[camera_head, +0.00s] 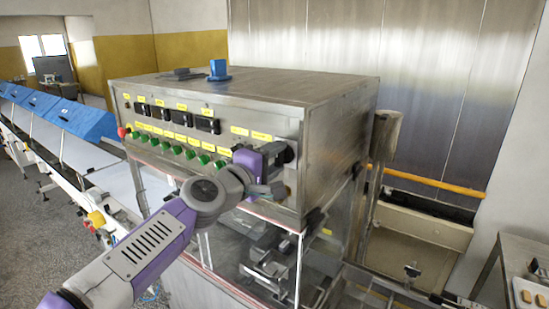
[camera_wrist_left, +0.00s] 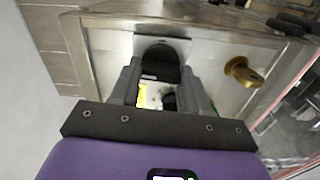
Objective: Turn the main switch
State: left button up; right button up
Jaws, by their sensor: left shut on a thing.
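The main switch, a black knob (camera_wrist_left: 160,60) on a metal plate, sits on the front panel of a steel cabinet (camera_head: 335,135). In the head view it is mostly hidden by my gripper at the panel's right end. My left gripper (camera_wrist_left: 160,75) is shut on the knob, with one grey finger on each side of it in the left wrist view. In the head view the left gripper (camera_head: 282,155) reaches the panel from the front. How far the knob is turned cannot be told. My right gripper is out of view.
A row of green buttons (camera_head: 178,149) and a red knob (camera_head: 122,132) lie left of the switch. A brass keyhole-like fitting (camera_wrist_left: 243,71) is beside it. A blue object (camera_head: 219,70) stands on the cabinet. A conveyor with blue covers (camera_head: 82,119) runs left.

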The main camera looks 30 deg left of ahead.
pick_arm(q)
jog(key=shift+n, duration=0.6)
jog(key=o, duration=1)
jog(key=shift+o, duration=0.2)
jog(key=shift+s, duration=0.15)
jog(key=s, duration=0.7)
jog(key=shift+s+a+b, duration=0.2)
jog(key=shift+a+b, duration=0.1)
jog(key=shift+a, duration=0.05)
